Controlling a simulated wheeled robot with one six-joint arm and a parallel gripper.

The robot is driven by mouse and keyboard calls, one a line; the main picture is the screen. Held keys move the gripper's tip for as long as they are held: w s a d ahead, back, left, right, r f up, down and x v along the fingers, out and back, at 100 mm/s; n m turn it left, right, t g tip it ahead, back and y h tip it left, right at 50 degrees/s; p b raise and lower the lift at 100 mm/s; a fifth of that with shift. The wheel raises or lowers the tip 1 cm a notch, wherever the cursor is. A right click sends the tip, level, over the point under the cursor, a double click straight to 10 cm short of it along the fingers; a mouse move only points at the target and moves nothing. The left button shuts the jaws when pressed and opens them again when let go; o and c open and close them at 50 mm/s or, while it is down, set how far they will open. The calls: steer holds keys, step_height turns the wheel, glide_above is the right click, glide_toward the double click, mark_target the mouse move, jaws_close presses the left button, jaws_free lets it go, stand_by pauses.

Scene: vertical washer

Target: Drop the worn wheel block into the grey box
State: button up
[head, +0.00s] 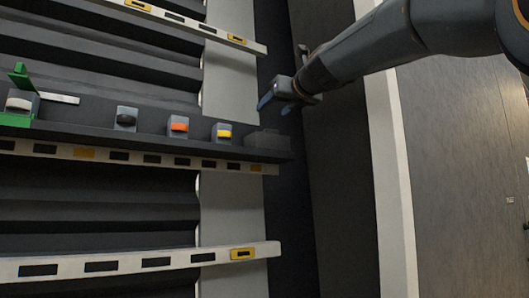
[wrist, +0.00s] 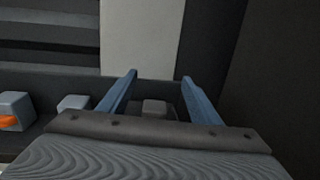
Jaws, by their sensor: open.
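My gripper (head: 277,103) is open and hangs above the right end of a dark shelf; its two blue fingers also show in the wrist view (wrist: 160,76), with nothing clamped between them. A dark grey box (head: 268,139) sits at the shelf's right end, below my gripper. In the wrist view a small grey block shape (wrist: 155,107) shows beyond the palm between the fingers, apart from them; I cannot tell whether it lies inside the box. No block is clearly marked as worn. A grey block with a black wheel (head: 126,118) stands on the shelf.
Blocks with an orange wheel (head: 179,126) and a yellow wheel (head: 223,133) stand left of the box. A block with a pale wheel (head: 20,103) sits in a green holder (head: 19,76) at the far left. Slotted pale rails (head: 140,262) run above and below the shelf.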

steer(key=b+v, duration=0.1)
steer(key=v, duration=0.4)
stand_by(0.4)
